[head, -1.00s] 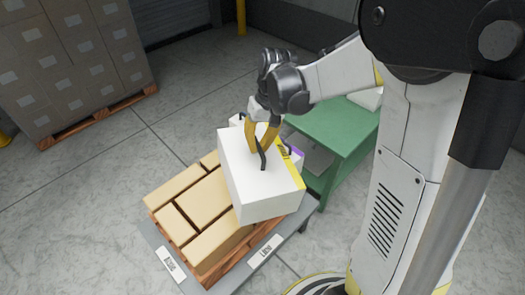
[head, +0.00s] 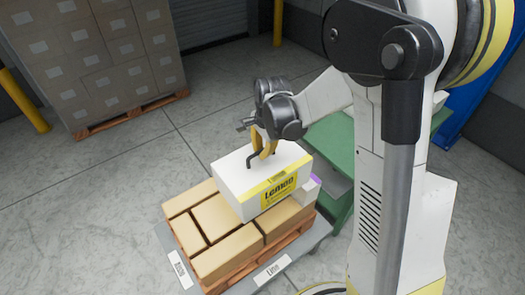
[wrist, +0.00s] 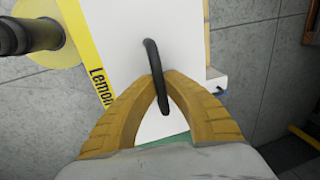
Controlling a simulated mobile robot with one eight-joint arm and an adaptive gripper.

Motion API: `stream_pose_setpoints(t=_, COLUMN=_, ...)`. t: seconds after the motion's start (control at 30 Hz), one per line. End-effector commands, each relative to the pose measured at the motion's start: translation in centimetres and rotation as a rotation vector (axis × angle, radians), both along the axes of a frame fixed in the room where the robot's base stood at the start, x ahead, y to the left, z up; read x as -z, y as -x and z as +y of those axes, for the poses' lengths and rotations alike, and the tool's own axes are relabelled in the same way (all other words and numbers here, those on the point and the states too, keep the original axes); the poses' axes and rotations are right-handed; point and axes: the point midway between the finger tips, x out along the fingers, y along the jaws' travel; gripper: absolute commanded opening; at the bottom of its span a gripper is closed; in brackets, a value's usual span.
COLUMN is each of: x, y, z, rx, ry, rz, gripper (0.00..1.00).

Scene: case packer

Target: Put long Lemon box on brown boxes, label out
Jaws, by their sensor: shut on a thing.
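The long white Lemon box (head: 236,184) hangs by or stands under my gripper (head: 262,156), over the back right of the brown boxes (head: 227,252). Its yellow Lemon label (head: 280,190) faces the front right, towards the head camera. My gripper is shut on the box's dark handle (wrist: 152,62); its yellow fingers (wrist: 158,88) show in the wrist view. In the wrist view the label's edge (wrist: 98,72) is at the left. The box looks level and low over the brown boxes; I cannot tell whether it touches them.
The brown boxes lie on a wooden pallet on a grey platform (head: 318,233) with white signs. A small white box with purple (head: 310,188) is close behind the Lemon box's right end. A green table (head: 334,146) stands behind right. A tall carton stack (head: 105,65) is at the back left.

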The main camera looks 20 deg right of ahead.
Motion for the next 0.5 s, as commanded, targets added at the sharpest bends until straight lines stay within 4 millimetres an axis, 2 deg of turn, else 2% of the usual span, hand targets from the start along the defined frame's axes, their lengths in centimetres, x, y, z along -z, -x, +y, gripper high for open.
stream_pose_setpoints(t=0.13, x=1.31, y=-0.03, z=0.01, rx=0.001, ry=0.000, rz=-0.001, gripper=0.00)
stream_pose_setpoints(t=0.5, x=0.89, y=0.00, z=0.00, rx=0.000, ry=0.000, rz=0.000, gripper=0.00)
